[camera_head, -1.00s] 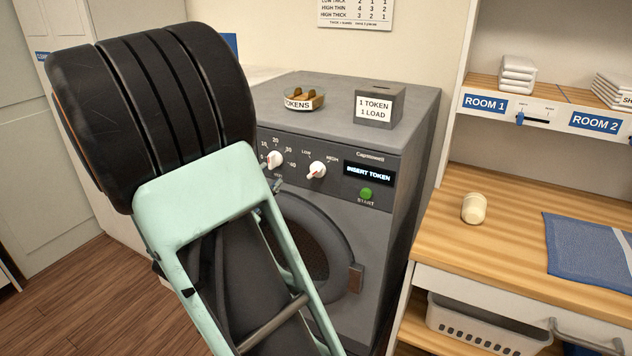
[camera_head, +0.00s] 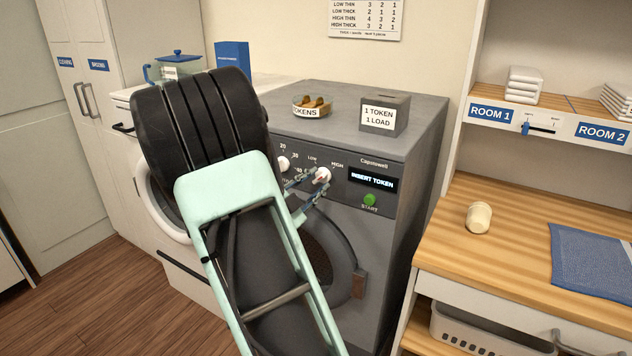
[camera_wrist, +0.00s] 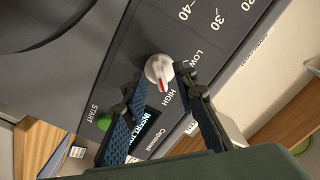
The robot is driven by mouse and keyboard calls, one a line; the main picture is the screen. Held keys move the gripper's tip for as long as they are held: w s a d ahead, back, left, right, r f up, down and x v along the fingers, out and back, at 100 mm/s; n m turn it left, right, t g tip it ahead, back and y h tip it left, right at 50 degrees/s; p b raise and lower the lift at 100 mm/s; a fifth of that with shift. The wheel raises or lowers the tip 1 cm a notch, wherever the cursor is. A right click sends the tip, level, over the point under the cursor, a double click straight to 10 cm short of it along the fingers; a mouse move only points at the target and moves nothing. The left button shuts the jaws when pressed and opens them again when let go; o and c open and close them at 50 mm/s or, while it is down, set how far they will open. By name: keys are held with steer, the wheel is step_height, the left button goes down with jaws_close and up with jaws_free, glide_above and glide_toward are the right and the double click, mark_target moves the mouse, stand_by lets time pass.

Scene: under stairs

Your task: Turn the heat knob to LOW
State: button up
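The heat knob (camera_head: 322,175) is a white dial with a red mark, between printed LOW and HIGH labels on the grey machine's panel (camera_head: 345,160). In the wrist view the knob (camera_wrist: 157,66) shows its red mark on the side facing the HIGH label. My gripper (camera_head: 311,182) is at the panel in the head view. In the wrist view my gripper (camera_wrist: 160,82) is open, with one fingertip on each side of the knob. I cannot tell whether either finger touches it.
The other dial (camera_head: 284,163) is just left of the heat knob. A lit display (camera_head: 372,181) and green START button (camera_head: 370,200) are to the right. A token bowl (camera_head: 311,111) and token box (camera_head: 385,114) stand on top. A wooden counter (camera_head: 450,260) is at right.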

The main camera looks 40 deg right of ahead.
steer(key=shift+w+d, duration=0.15)
steer(key=shift+d, duration=0.25)
steer(key=shift+c, duration=0.3)
jaws_close()
